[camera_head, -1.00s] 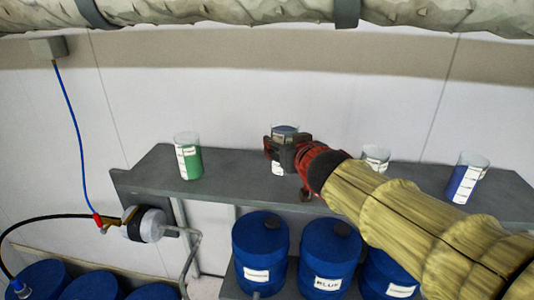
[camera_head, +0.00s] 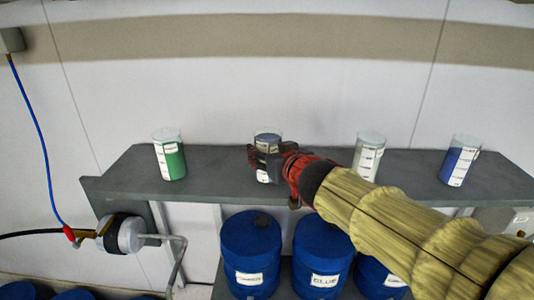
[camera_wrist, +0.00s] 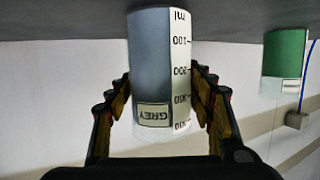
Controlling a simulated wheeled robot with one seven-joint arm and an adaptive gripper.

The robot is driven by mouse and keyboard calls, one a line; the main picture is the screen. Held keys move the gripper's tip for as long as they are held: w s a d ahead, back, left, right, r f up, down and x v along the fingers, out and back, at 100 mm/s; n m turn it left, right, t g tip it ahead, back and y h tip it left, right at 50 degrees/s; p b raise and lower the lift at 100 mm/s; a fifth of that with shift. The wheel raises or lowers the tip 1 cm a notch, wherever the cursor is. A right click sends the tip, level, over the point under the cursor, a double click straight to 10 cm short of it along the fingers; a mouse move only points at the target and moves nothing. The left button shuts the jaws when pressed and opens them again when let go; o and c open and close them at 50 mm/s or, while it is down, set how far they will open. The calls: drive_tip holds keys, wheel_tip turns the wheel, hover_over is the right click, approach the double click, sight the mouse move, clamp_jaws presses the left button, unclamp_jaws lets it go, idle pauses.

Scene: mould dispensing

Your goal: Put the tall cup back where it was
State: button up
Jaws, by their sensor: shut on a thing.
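The cup in my gripper is a clear cup with grey contents, a "GREY" label and a millilitre scale. It shows in the wrist view (camera_wrist: 152,70), upside down in that picture, and in the head view (camera_head: 267,140). My gripper (camera_head: 266,160) is shut around it, with a finger on each side, also seen in the wrist view (camera_wrist: 160,105). The cup is upright at the grey shelf (camera_head: 225,185). In the wrist view its base meets the shelf's edge; I cannot tell whether it rests on it.
A cup with green contents (camera_head: 170,160) stands on the shelf to the left. A pale cup (camera_head: 368,155) and a blue cup (camera_head: 460,162) stand to the right. Blue barrels (camera_head: 251,255) stand below. A valve with a hose (camera_head: 122,234) is at lower left.

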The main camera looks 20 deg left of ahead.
drive_tip(key=shift+a, duration=0.15)
drive_tip(key=o, duration=1.2)
drive_tip(key=shift+w+f, duration=0.1)
drive_tip(key=shift+f, duration=0.15)
drive_tip(key=o, duration=0.5)
drive_tip(key=shift+c, duration=0.2)
drive_tip(key=shift+r, duration=0.1)
